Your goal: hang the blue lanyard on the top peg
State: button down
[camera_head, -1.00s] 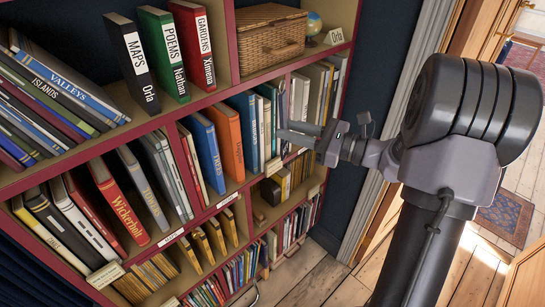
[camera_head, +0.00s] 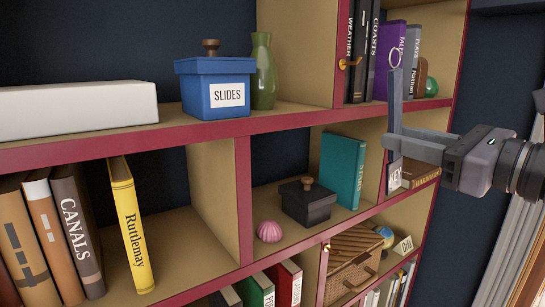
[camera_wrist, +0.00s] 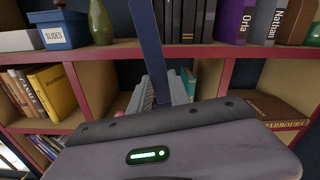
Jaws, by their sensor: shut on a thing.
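My gripper (camera_head: 394,143) is shut on the blue lanyard (camera_head: 394,100), in front of the shelves at the right. The lanyard shows as a flat grey-blue strip rising from the jaws; in the wrist view it is a dark blue band (camera_wrist: 145,40) running up out of frame. A lower brass peg (camera_head: 327,247) is on an upright below.
A blue SLIDES box (camera_head: 215,90) and green vase (camera_head: 263,72) stand left of the upper peg. Dark books (camera_head: 362,50) and a purple book (camera_head: 388,45) stand right behind it. Below are a black box (camera_head: 307,203), a teal book (camera_head: 342,170) and a wicker basket (camera_head: 352,265).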

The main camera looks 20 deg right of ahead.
jog(key=f+x, duration=0.1)
jog(key=x, duration=0.7)
jog(key=shift+f+p, duration=0.2)
jog(key=shift+p, duration=0.2)
dwell(0.4)
dwell(0.4)
jog(key=c, duration=1.1)
grip_release()
jog(key=shift+c, duration=0.2)
